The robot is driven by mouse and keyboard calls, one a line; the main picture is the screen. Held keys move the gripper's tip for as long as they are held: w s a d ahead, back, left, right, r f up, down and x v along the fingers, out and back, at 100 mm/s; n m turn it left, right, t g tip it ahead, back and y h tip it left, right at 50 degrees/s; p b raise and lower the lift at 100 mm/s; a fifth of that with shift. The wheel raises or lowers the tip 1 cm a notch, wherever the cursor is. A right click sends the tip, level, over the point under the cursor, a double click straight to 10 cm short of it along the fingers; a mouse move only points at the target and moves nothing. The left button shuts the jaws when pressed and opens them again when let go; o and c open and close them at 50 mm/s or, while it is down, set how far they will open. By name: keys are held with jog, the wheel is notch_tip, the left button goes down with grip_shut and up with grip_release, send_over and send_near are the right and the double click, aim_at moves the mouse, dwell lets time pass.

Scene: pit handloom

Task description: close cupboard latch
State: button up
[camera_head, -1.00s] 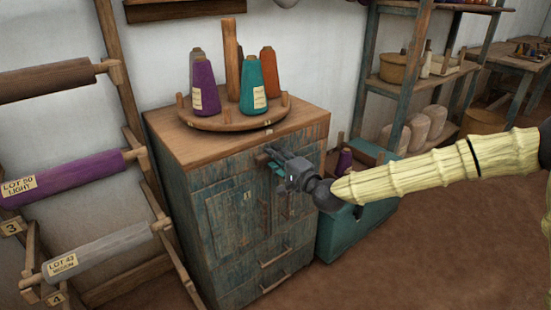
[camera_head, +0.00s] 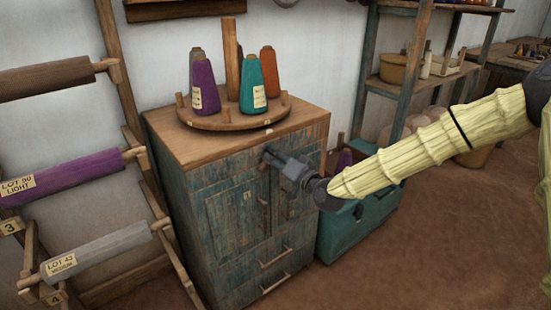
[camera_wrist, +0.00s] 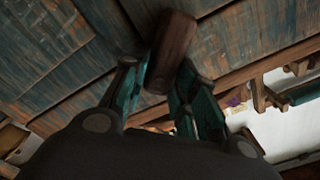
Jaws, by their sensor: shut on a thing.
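The cupboard (camera_head: 228,225) is a worn blue-green wooden cabinet with a brown top. Its doors look closed or nearly so. The latch (camera_wrist: 172,48) is a short dark brown wooden bar, seen between my fingers in the wrist view. My gripper (camera_head: 273,159) is at the upper front of the cupboard, just below the top edge. In the wrist view its teal fingers (camera_wrist: 160,88) are shut on the latch, one on each side. In the head view my gripper covers most of the latch, so its exact angle on the door is hard to tell.
A round wooden stand (camera_head: 232,122) with several thread cones is on the cupboard top. A teal crate (camera_head: 350,225) stands close at the cupboard's right. A rack with rolls (camera_head: 65,178) is at the left. The floor (camera_head: 440,240) at the right is open.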

jog(key=n, duration=0.4)
jog(key=shift+n, duration=0.3)
jog(key=n+b, duration=0.1)
jog(key=n, duration=0.3)
jog(key=shift+n, duration=0.4)
jog(key=o, duration=1)
jog(key=v, duration=1.2)
